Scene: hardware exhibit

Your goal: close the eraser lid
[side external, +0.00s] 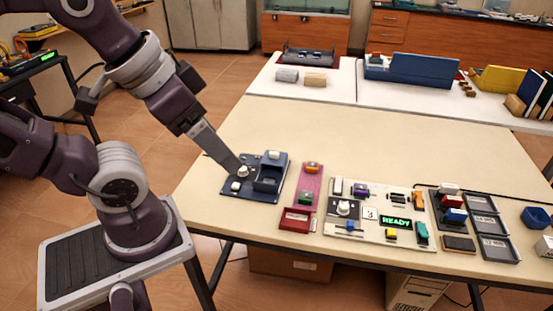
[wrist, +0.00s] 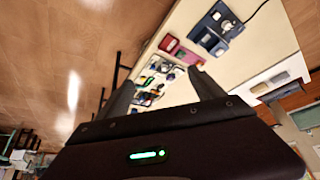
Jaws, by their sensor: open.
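I cannot identify the eraser lid for certain. A blue case (side external: 425,68) at the back right of the tables has a raised blue panel that looks like an open lid. A grey block (side external: 287,75) and a tan block (side external: 315,79) lie apart from it, to its left. My gripper (side external: 236,166) points down over the dark blue control unit (side external: 232,194) at the table's left side, far from the blue case. In the wrist view my gripper (wrist: 165,93) shows two spread fingers with nothing between them. Whether it touches the unit is unclear.
A pink strip (side external: 308,190) with a red tray (side external: 295,220) lies right of the unit. A panel reading READY (side external: 396,222) and dark trays (side external: 483,203) stand further right. A dark rack (side external: 308,57) is behind the blocks. The table's middle (side external: 350,135) is clear.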

